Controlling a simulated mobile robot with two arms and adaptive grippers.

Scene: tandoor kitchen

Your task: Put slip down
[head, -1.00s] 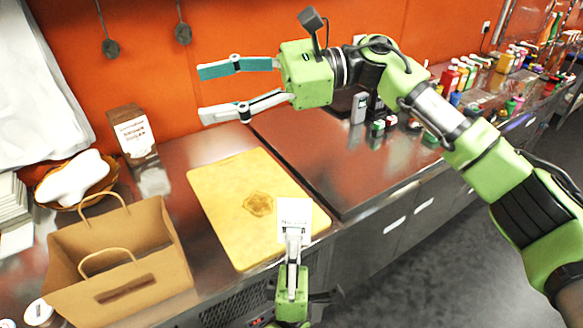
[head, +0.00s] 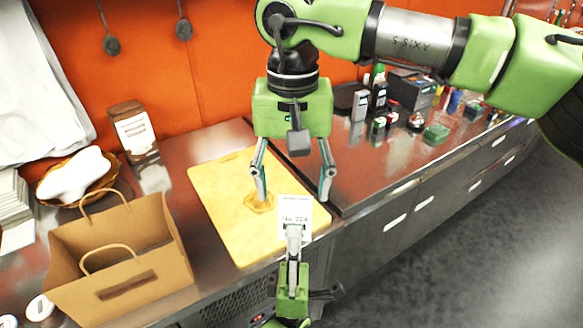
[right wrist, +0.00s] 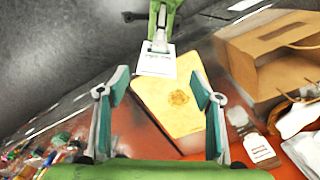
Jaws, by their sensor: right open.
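The slip (head: 298,208) is a small white paper with printed text, at the lower right edge of the yellow cutting board (head: 222,212). My left gripper (head: 293,232) is shut on the slip's near edge. The slip also shows in the right wrist view (right wrist: 155,66), with my left gripper (right wrist: 159,46) at its edge. My right gripper (head: 293,198) points down above the board, open and empty, its fingers on either side of the slip's far end in the head view. Whether the slip touches the board I cannot tell.
A brown paper bag (head: 120,250) stands left of the board. A brown packet (head: 135,135) and a basket with a white cloth (head: 75,176) are behind it. Bottles and jars (head: 380,90) stand on the counter to the right. The board's middle is clear apart from a round mark.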

